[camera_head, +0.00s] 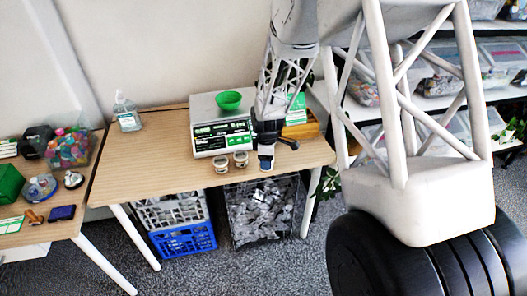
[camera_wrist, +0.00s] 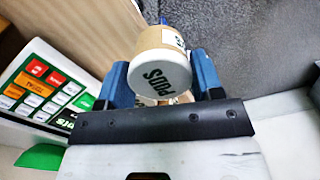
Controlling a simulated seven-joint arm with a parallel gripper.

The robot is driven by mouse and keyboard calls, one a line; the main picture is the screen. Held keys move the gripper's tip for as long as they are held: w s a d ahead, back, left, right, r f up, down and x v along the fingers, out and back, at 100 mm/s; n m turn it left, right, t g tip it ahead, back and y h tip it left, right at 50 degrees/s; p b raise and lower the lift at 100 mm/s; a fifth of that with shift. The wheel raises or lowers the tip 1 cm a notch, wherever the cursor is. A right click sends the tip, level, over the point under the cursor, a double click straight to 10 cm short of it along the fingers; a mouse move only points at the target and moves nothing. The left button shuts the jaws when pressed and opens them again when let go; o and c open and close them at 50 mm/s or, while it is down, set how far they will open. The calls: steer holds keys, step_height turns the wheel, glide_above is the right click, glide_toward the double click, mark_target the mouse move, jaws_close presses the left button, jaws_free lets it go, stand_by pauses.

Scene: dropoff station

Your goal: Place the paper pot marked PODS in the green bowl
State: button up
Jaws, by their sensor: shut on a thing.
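The paper pot marked PODS (camera_wrist: 162,75) is brown with a white lid and black lettering. In the wrist view it sits between the two blue fingers of my gripper (camera_wrist: 160,70), which is shut on it. In the head view my gripper (camera_head: 266,161) is over the front right of the table, and I cannot make out the held pot there. The green bowl (camera_head: 229,101) stands on the scale's top, left of and farther back than my gripper. A green edge (camera_wrist: 38,158), probably the bowl, shows at the lower left of the wrist view.
Two small pots (camera_head: 221,163) (camera_head: 240,159) stand in front of the scale (camera_head: 206,138), left of my gripper. A sanitizer bottle (camera_head: 127,114) stands at the table's back left. The table (camera_head: 150,160) is clear left of the scale. Crates (camera_head: 183,240) sit underneath.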

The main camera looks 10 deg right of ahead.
steer(key=s, duration=0.7)
steer(key=shift+r, duration=0.35)
steer(key=shift+s+a, duration=0.1)
steer(key=w+a+r+m, duration=0.1)
steer(key=w+r+m, duration=0.5)
steer(key=w+r, duration=0.65)
steer(key=w+a+r+m, duration=0.1)
steer(key=w+r+m, duration=0.65)
steer(key=w, duration=0.75)
steer(key=w+a+f+n, duration=0.1)
steer(key=w+a+n, duration=0.2)
steer(key=w+n, duration=0.4)
steer(key=w+a+f+n, duration=0.2)
steer(key=w+n, duration=0.5)
steer(key=w, duration=0.1)
steer(key=shift+a+f, duration=0.25)
steer(key=shift+a, duration=0.15)
